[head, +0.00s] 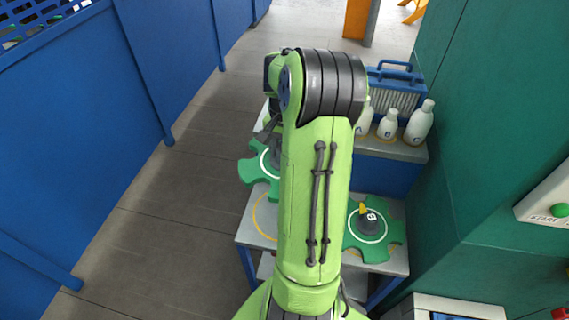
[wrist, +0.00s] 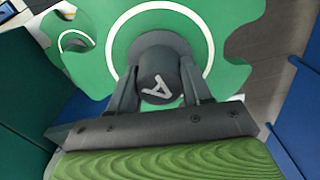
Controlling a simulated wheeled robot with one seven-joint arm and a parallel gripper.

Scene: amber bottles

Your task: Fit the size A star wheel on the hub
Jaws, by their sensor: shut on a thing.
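A green star wheel with a white ring and a dark knob marked A (wrist: 162,88) fills the upper wrist view. My gripper (wrist: 158,82) is shut on its knob, one finger on each side. In the head view this wheel (head: 256,170) shows at the left of my arm, partly covered by it; the gripper there is mostly hidden. A second green star wheel, marked B (head: 370,222), lies on the grey table (head: 394,262) at the right of my arm. I cannot make out the hub in either view.
A yellow ring (head: 262,216) marks a bare spot on the table. White bottles (head: 388,124) and a blue-handled case (head: 396,88) stand behind. Blue panels (head: 90,90) line the left; a green wall (head: 480,130) with a start button (head: 560,210) is close at right. Grey floor is clear between.

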